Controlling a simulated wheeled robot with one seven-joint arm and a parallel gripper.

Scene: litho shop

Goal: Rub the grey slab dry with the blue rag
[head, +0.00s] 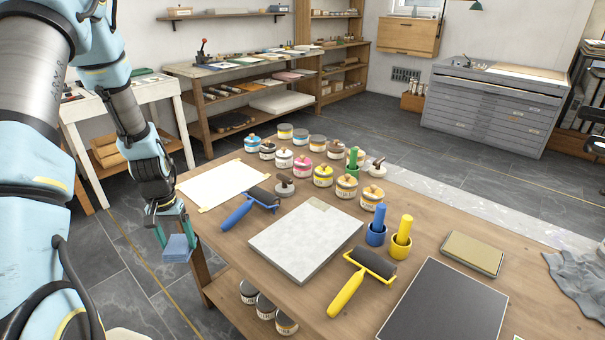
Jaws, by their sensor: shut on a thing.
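The grey slab (306,240) lies flat on the wooden table, a pale speckled block with a small tan patch at its far edge. My gripper (173,228) is at the left, beyond the table's left edge and apart from the slab. It is shut on the blue rag (178,248), a small folded blue pad hanging between the teal fingers. Whether the slab's top is wet cannot be told.
A blue-handled roller (250,206) lies left of the slab and a yellow-handled roller (360,277) right of it. Several ink jars (323,176) stand behind. A dark plate (445,305) and a crumpled grey cloth (580,278) lie at the right.

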